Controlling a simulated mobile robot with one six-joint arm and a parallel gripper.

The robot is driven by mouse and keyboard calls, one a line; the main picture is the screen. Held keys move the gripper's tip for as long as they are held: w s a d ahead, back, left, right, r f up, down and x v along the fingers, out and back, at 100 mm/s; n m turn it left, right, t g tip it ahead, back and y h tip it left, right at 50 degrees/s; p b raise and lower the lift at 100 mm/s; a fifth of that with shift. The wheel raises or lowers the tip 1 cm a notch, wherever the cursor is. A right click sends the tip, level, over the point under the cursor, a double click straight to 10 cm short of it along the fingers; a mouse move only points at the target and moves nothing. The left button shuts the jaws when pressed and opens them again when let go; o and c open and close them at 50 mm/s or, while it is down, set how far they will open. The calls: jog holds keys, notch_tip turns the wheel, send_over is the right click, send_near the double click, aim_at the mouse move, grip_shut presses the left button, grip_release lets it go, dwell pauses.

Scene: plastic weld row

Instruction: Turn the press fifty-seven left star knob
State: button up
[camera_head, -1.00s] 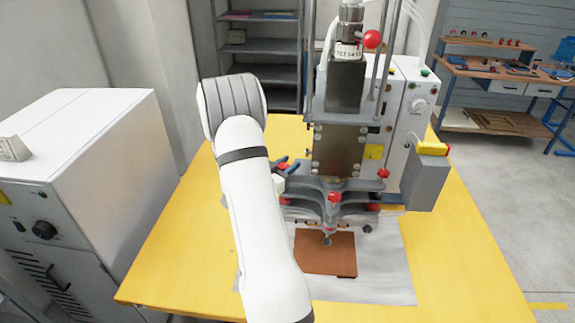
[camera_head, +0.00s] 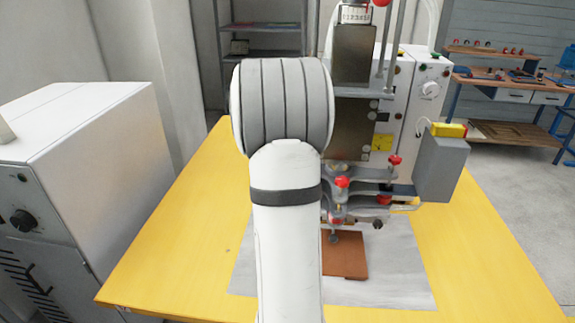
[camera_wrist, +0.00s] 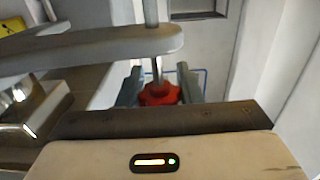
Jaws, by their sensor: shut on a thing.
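The press (camera_head: 352,85) stands on the yellow table, with a grey column and red star knobs on its lower arms. In the wrist view a red star knob (camera_wrist: 159,94) sits on a thin metal rod below a grey arm (camera_wrist: 90,50). My gripper (camera_wrist: 158,88) has its two grey fingers on either side of this knob and is shut on it. In the head view my white arm hides my gripper and the left side of the press. Other red knobs show at the middle (camera_head: 342,182) and right (camera_head: 394,160) of the press.
A brown plate (camera_head: 345,262) lies on a pale sheet (camera_head: 395,285) under the press. A grey box with a yellow top (camera_head: 442,160) juts out at the right. A white cabinet (camera_head: 85,190) stands at the left. The table's left front (camera_head: 180,260) is clear.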

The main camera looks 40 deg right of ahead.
jog(key=shift+w+n+t+y+b, duration=0.1)
jog(key=shift+n+t+y+b, duration=0.5)
jog(key=shift+t+b, duration=0.3)
jog(key=shift+a+r, duration=0.1)
jog(key=o, duration=1)
jog(key=shift+c, duration=0.2)
jog(key=b+v, duration=0.1)
jog(key=v, duration=0.6)
jog(key=shift+s+a, duration=0.3)
